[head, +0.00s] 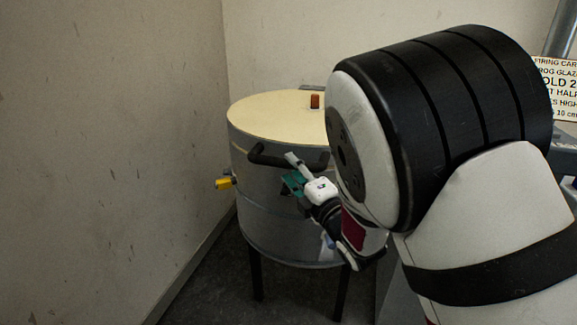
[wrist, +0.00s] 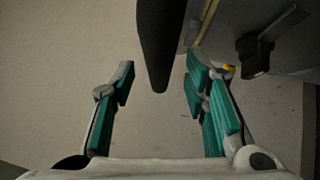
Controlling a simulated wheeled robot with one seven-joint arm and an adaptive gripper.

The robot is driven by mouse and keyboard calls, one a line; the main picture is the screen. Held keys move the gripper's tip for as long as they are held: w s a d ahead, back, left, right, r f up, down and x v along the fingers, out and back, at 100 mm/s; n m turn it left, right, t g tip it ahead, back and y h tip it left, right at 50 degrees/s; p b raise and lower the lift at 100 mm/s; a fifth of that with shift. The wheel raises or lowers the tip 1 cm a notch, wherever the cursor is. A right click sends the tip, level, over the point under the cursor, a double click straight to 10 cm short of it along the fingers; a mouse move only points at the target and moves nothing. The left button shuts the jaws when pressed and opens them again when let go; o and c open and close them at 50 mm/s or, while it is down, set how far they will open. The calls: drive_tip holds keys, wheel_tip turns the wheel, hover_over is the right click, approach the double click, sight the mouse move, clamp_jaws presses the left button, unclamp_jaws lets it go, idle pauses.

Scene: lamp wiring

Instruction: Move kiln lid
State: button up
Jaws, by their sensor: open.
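The kiln (head: 246,190) is a round grey metal drum on dark legs in the corner. Its cream lid (head: 265,108) lies flat on top, closed, with a small orange-brown plug (head: 315,101) on it. A black bar handle (head: 270,158) sticks out at the front near the lid's rim. My gripper (head: 291,172) is open with green finger pads, right at the handle. In the wrist view the dark handle (wrist: 160,45) reaches down between the two open fingers (wrist: 160,78), with a gap on each side. My arm hides the kiln's right side.
A yellow part (head: 224,183) juts from the kiln's left side, near the left wall (head: 120,140). In the wrist view a dark bracket (wrist: 256,56) shows beside the right finger. A printed sign (head: 556,88) stands at far right.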

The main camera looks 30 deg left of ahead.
drive_tip(key=shift+x, duration=1.55)
clamp_jaws()
drive_tip(key=shift+r, duration=0.1)
